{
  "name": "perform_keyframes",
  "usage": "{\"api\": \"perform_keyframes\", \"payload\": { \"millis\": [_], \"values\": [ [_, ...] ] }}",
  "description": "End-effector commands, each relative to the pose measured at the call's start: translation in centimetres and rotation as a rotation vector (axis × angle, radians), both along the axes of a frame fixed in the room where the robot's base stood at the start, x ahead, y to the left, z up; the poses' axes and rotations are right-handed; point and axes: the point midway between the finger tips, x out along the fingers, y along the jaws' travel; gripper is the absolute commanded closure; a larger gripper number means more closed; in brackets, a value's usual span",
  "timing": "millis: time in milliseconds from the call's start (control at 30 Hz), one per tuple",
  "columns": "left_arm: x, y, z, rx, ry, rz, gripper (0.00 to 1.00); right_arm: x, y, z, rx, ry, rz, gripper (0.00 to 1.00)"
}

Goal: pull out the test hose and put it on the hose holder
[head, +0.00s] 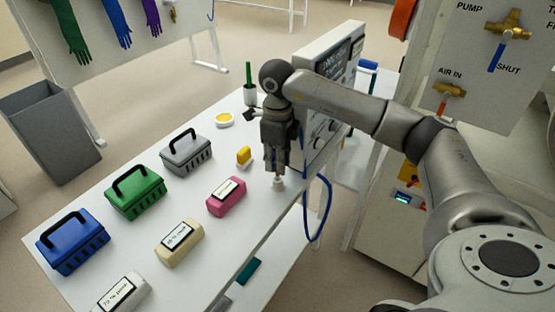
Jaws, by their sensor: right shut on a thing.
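My right gripper (278,171) points down over the right edge of the white table, in front of the grey test instrument (328,105). It is shut on the test hose, whose small white end piece (278,183) shows below the fingertips. The blue tube of the test hose (327,205) hangs in a loop beside the table edge; where it joins the end piece is hidden behind the gripper. I cannot pick out the hose holder for certain. My left gripper is not in view.
The white table (225,262) bears blue (73,240), green (135,192) and grey (186,152) baskets, several labelled packs such as a pink one (226,197), and a yellow item (244,156). A valve panel (490,65) stands at right. A grey bin (52,130) stands left.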

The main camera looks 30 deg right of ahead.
Motion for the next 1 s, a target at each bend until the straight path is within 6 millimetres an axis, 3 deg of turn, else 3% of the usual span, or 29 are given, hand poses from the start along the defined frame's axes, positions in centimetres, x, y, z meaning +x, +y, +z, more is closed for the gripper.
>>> {"api": "perform_keyframes", "payload": {
  "millis": [1000],
  "values": [
    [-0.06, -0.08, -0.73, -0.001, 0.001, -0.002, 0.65, -0.01, -0.01, -0.95, 0.000, 0.000, 0.000, 1.00]
  ]
}}
